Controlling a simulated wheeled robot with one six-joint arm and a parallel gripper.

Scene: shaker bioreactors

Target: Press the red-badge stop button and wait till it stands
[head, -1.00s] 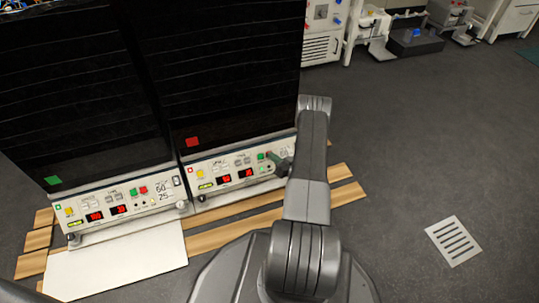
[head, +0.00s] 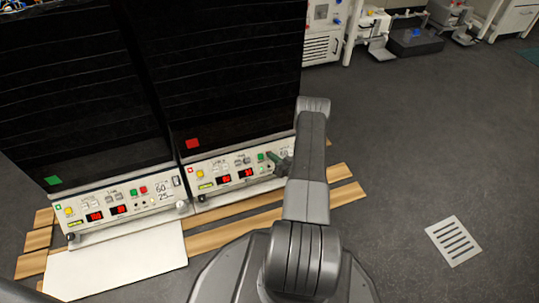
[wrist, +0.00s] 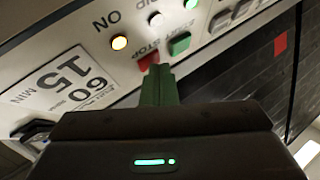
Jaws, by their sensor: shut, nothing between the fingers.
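The right shaker carries a red badge (head: 193,143) on its dark front, above a white control panel (head: 215,172). Its red stop button (wrist: 148,60) shows in the wrist view beside the green start button (wrist: 180,43). My gripper (wrist: 158,73) is shut and empty. Its green fingertips are right at the red button and cover part of it; I cannot tell whether they press it. In the head view my gripper (head: 276,160) is at the right part of that panel. An amber lamp (wrist: 119,42) is lit and a pale lamp (wrist: 155,18) shows near the buttons.
The left shaker with a green badge (head: 53,181) has a similar panel close by. Both stand on wooden slats (head: 225,234). A white board (head: 120,266) lies in front of the left one. A floor grate (head: 453,241) is at the right; the floor around it is clear.

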